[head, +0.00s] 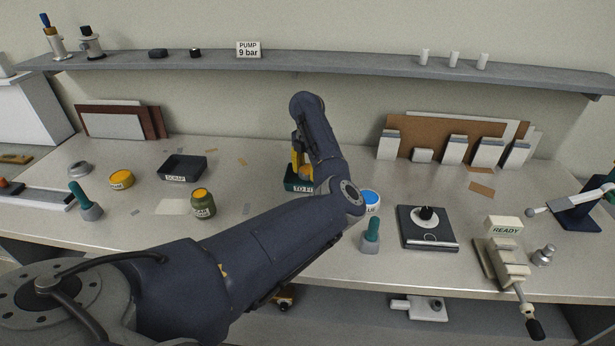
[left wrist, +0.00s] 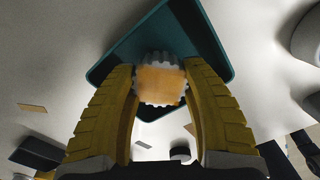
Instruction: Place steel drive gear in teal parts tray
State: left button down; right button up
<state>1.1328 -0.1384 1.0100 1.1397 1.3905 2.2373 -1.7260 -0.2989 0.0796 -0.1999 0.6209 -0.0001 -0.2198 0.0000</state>
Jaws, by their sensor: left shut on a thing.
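The steel drive gear (left wrist: 160,84) shows in the left wrist view as a toothed grey rim around an orange-tan face. My left gripper (left wrist: 160,92) has its yellow fingers shut on the gear's two sides. The teal parts tray (left wrist: 196,25) lies behind the gear in that view, its corner spreading above and to both sides. In the head view the tray (head: 290,182) stands mid-table with a partly hidden label, and my left gripper (head: 301,162) points down over it. The gear is hidden there. I cannot tell whether it touches the tray floor. My right gripper is not in view.
My left arm covers the middle of the table. A dark labelled tray (head: 183,168) and an olive jar (head: 203,204) stand left. A blue-topped can (head: 370,199), a teal-handled tool (head: 371,235) and a black square device (head: 428,238) stand right. A shelf (head: 330,66) runs behind.

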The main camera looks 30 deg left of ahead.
aim_at(307, 169)
pick_arm(q)
jog(key=shift+f, duration=1.1)
jog(key=shift+f, duration=0.1)
jog(key=c, duration=0.7)
grip_release()
jog(key=shift+f, duration=0.1)
notch_tip(307, 169, up, 12)
jog(key=shift+r, duration=0.15)
